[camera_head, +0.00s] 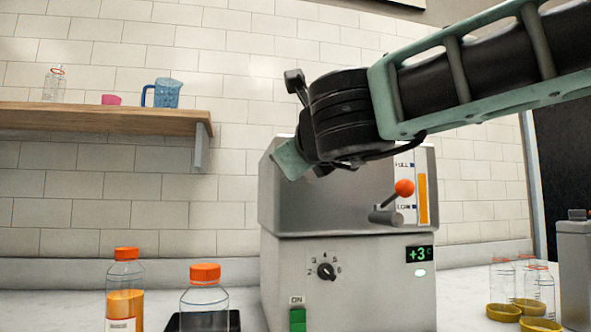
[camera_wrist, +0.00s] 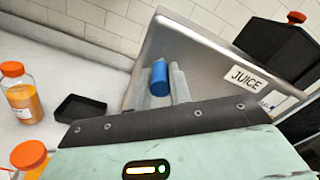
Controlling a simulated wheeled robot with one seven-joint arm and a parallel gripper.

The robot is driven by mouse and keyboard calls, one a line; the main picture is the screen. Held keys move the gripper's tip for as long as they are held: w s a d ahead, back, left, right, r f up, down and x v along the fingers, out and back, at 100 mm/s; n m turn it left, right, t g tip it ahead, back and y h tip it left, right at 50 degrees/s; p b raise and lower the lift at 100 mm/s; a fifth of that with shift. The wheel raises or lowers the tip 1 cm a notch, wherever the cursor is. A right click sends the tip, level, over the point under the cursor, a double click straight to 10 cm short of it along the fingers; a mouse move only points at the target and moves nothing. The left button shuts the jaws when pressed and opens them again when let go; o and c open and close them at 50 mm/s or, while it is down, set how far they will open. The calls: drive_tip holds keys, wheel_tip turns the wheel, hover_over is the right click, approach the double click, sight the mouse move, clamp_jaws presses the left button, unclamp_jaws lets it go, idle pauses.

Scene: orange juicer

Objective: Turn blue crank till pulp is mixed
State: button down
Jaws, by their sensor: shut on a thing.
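The blue crank (camera_wrist: 159,79) shows in the wrist view as a short upright blue cylinder in front of a metal panel marked "JUICE". My gripper (camera_wrist: 158,86) has its two pale fingers on either side of the crank and is shut on it. In the head view my wrist hangs in front of the upper part of the grey juicer (camera_head: 345,280). The crank and fingertips are hidden there. A yellow-orange level gauge (camera_head: 422,199) marked "FULL" at its top is on the juicer's front. The pulp itself is not visible.
An orange-knobbed lever (camera_head: 404,188) sticks out near my wrist. The juicer has a black dial (camera_head: 326,271) and a green switch (camera_head: 298,318). Orange-capped bottles (camera_head: 125,300) and a black tray (camera_wrist: 80,108) stand left; several glass jars (camera_head: 503,285) stand right.

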drive_tip(key=shift+w+d+r+m+b, duration=0.15)
drive_tip(key=shift+d+m+b, duration=0.1)
drive_tip(key=shift+m, duration=0.35)
drive_tip(key=shift+d+r+m+b, duration=0.1)
drive_tip(key=shift+d+m+b, duration=0.1)
drive_tip(key=shift+m, duration=0.4)
drive_tip(key=c, duration=1.3)
unclamp_jaws()
